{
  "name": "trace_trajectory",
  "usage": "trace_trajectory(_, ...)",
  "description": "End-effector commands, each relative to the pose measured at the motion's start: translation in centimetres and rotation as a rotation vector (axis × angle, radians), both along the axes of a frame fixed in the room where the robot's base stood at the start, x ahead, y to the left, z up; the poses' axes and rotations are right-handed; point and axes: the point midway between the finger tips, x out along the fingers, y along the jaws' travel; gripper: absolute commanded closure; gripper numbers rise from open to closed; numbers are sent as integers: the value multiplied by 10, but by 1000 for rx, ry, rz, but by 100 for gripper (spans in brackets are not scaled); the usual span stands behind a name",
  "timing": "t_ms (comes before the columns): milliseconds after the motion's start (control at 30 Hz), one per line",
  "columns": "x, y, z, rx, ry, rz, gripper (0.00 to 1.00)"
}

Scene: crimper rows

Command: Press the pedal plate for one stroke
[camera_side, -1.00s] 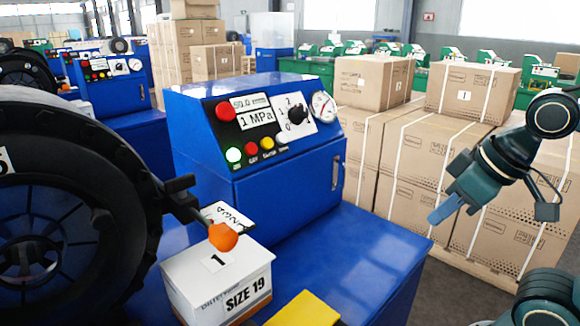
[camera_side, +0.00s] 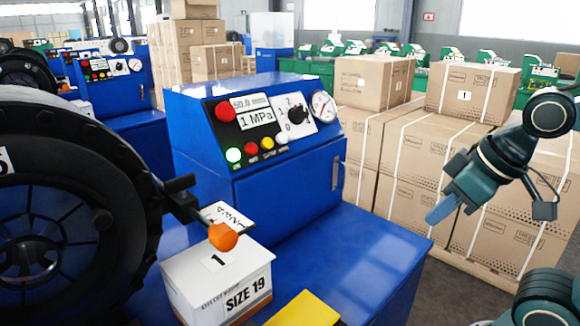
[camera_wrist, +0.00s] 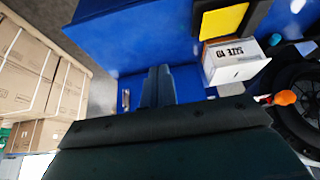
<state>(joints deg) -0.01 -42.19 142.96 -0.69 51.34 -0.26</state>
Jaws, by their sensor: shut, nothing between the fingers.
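The yellow pedal plate (camera_side: 303,311) shows at the bottom edge of the side view, in front of the blue cabinet and partly cut off by the frame. In the wrist view the yellow plate (camera_wrist: 222,20) lies whole at the top, on a dark base. My gripper (camera_side: 442,210) is shut and empty, in the air to the right of the blue bench and well apart from the plate. In the wrist view my gripper's fingertips (camera_wrist: 158,72) are together, below and left of the plate.
A white box marked SIZE 19 (camera_side: 215,285) stands left of the plate. A black wheel-like machine (camera_side: 60,200) fills the left. The blue control cabinet (camera_side: 290,185) has a lit green button and a gauge. Cardboard boxes (camera_side: 415,165) stand behind my arm.

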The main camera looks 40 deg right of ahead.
Motion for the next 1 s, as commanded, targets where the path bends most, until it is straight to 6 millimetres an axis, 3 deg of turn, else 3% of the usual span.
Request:
trace_trajectory(367, 30, 25, -6, 14, 55, 166, 100)
trace_trajectory(1000, 92, 97, -36, 143, 160, 575, 100)
